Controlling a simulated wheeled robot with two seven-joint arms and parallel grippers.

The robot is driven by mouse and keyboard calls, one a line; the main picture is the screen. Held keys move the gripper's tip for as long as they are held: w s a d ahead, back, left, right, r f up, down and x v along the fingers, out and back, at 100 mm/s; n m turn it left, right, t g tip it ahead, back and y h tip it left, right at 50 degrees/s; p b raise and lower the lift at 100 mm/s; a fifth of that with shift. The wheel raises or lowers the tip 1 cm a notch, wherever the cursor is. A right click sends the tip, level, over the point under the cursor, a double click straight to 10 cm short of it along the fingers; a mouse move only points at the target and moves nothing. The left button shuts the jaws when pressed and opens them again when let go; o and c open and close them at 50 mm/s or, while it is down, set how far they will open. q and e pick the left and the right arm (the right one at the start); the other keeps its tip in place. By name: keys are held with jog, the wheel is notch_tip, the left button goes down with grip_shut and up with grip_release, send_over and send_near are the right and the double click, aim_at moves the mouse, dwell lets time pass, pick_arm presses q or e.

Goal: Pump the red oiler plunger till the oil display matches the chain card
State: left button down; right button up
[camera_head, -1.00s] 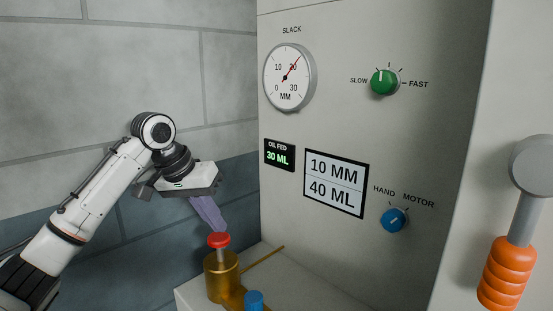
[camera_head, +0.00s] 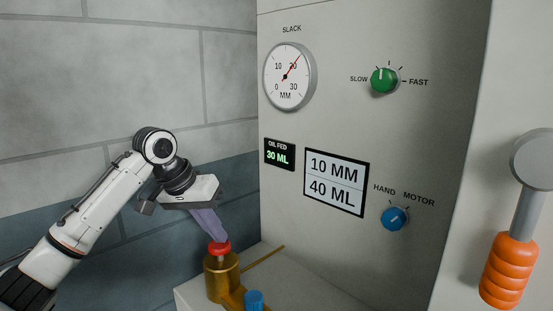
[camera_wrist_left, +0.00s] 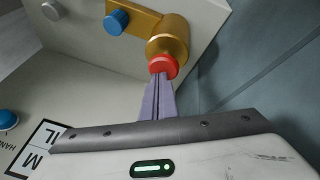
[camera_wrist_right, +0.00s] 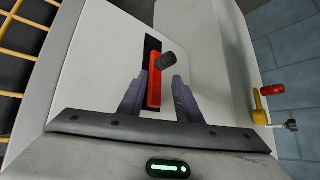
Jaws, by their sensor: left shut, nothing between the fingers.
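The red oiler plunger (camera_head: 219,249) sits on the brass oiler body (camera_head: 222,281), with its cap close above the body. The fingertips of my left gripper (camera_head: 218,238) are shut and empty, meeting the cap from above. In the left wrist view the fingers end at the red cap (camera_wrist_left: 162,66). The oil display (camera_head: 280,155) reads 30 ML. The chain card (camera_head: 336,183) reads 10 MM and 40 ML. My right gripper (camera_wrist_right: 158,95) is open, seen only in its wrist view, with a red lever (camera_wrist_right: 155,82) between or beyond its fingers; contact is unclear.
The slack gauge (camera_head: 289,76) points near 20. A green slow-fast knob (camera_head: 384,81) and a blue hand-motor knob (camera_head: 395,219) are on the panel. A blue cap (camera_head: 254,299) is beside the oiler. An orange-gripped handle (camera_head: 509,270) stands at right.

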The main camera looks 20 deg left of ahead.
pick_arm(q)
jog(key=shift+f, duration=0.4)
jog(key=shift+r, duration=0.1)
jog(key=shift+r+p, duration=0.4)
jog(key=shift+r, duration=1.35)
jog(key=s+r, duration=0.5)
jog(key=shift+d, duration=0.15)
